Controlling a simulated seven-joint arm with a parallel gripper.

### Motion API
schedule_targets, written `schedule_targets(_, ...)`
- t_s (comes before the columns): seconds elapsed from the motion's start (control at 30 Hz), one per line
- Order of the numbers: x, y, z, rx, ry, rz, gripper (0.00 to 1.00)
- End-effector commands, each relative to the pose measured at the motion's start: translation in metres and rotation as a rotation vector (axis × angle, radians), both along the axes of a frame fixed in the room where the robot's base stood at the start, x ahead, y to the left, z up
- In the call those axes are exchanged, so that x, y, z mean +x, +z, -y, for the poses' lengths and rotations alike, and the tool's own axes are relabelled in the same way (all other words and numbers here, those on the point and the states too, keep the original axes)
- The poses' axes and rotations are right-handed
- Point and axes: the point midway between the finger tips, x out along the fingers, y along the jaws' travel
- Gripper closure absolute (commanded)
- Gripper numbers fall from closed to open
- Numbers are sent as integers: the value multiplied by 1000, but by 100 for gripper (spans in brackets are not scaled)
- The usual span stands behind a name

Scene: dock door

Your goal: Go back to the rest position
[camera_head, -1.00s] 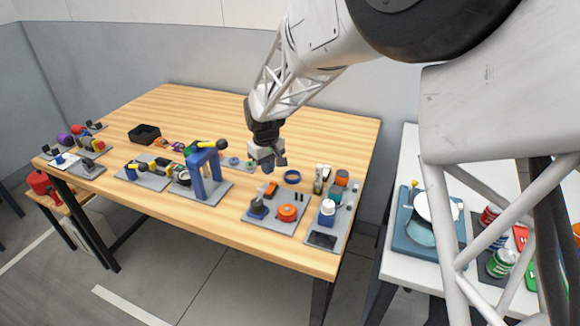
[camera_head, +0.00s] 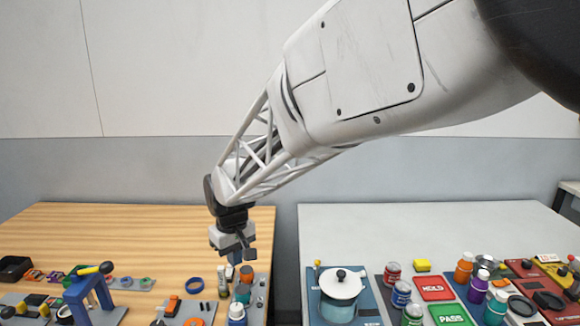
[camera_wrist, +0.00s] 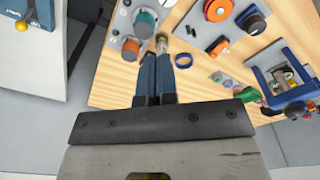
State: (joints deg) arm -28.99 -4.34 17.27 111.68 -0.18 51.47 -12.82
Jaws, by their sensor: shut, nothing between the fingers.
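My gripper (camera_head: 236,258) hangs from my arm above the right part of the wooden table (camera_head: 170,222). It is shut and holds nothing. In the wrist view its two blue-grey fingers (camera_wrist: 155,78) lie close together over the table. A small bottle with a brassy top (camera_wrist: 161,44) shows just beyond the fingertips; I cannot tell the height between them. A blue ring (camera_head: 194,285) lies on the table to the left of the gripper, and it also shows in the wrist view (camera_wrist: 183,60).
A blue press frame (camera_head: 88,293) stands left on the wooden table. A white table (camera_head: 430,225) on the right holds a pot with a white lid (camera_head: 341,285), cans, bottles, and red and green plates. A gap separates the tables.

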Motion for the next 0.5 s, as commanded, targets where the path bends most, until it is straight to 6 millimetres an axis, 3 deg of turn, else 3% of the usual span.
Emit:
schedule_targets(0.1, -14, 18, 42, 9, -67, 15, 100)
schedule_targets(0.5, -78, 54, 157, 31, -280, 55, 100)
